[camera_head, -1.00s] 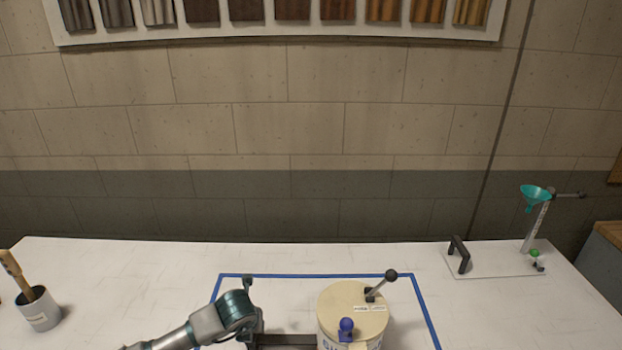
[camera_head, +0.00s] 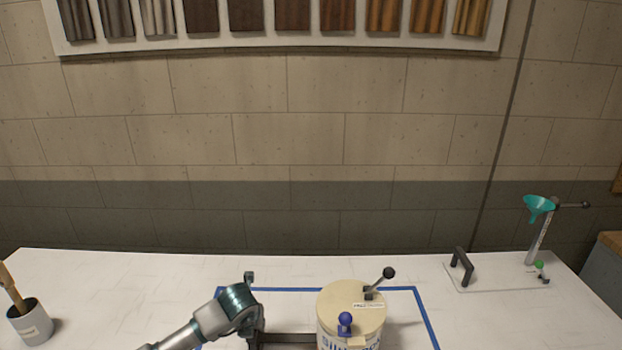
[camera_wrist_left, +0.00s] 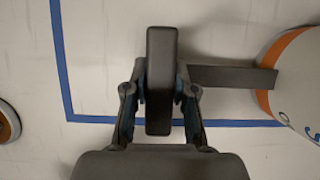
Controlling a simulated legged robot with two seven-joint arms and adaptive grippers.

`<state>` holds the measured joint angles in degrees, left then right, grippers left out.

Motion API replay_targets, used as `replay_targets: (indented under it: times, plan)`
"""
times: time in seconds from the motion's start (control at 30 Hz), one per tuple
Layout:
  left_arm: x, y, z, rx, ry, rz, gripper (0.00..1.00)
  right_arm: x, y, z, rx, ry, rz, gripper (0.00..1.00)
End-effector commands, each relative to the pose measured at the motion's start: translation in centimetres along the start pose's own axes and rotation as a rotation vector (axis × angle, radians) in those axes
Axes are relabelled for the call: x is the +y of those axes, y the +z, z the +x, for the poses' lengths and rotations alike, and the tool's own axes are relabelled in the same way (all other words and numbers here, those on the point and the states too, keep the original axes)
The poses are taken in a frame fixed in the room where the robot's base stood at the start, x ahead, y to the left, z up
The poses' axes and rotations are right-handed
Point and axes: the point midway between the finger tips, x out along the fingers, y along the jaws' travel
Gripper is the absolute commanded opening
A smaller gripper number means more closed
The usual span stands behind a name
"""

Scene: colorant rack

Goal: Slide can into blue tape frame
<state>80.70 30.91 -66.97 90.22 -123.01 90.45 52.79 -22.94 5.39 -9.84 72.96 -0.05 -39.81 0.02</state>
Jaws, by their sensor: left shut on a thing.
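The cream-lidded can (camera_head: 352,305), with a blue knob and a black-ball lever on top, stands upright at the bottom of the head view. The blue tape frame (camera_head: 240,288) shows its back edge and sides around it; its front is out of the head view. The lid overlaps the back tape line in the picture. My left gripper (camera_wrist_left: 160,95) is shut on a dark handle (camera_wrist_left: 162,60), whose bar (camera_wrist_left: 232,77) reaches right to the can's side (camera_wrist_left: 295,85). In the wrist view a tape corner lies lower left, and the can overlaps the tape's end.
A grey cup (camera_head: 30,322) with a brush stands at the far left. A plate with a black handle (camera_head: 462,267) and a stand with a teal funnel (camera_head: 538,206) are at the back right. The white table (camera_head: 120,280) is clear between the cup and the tape.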

Motion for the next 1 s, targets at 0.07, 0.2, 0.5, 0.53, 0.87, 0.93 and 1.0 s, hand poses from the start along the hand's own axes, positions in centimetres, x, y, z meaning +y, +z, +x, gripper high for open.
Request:
replay_targets:
  times: [0.07, 0.2, 0.5, 0.53, 0.87, 0.93, 1.0]
  plan:
    - [0.0, 0.0, 0.1, 0.000, 0.001, -0.001, 0.00, 0.0, 0.0, 0.0, 0.000, 0.000, 0.000, 0.57]
    - [0.0, 0.0, 0.1, 0.000, 0.001, -0.001, 0.00, 0.0, 0.0, 0.0, 0.000, 0.000, 0.000, 0.57]
    - [0.0, 1.2, 0.7, 0.000, 0.000, -0.002, 0.00, 0.0, 0.2, 0.5, -0.004, -0.001, 0.000, 0.57]
    - [0.0, 1.4, 0.8, 0.000, 0.000, -0.002, 0.00, -0.1, 0.3, 0.5, -0.004, -0.001, 0.000, 0.57]
    - [0.0, 3.1, 1.6, 0.000, 0.001, -0.002, 0.00, 0.0, 0.8, 1.1, -0.012, 0.000, -0.001, 0.57]
    - [0.0, 3.5, 1.8, 0.000, 0.001, -0.003, 0.00, 0.0, 0.9, 1.2, -0.014, 0.001, -0.001, 0.57]
    - [-0.1, 3.9, 2.0, 0.000, 0.000, -0.001, 0.00, 0.0, 1.0, 1.3, -0.017, 0.001, -0.002, 0.57]
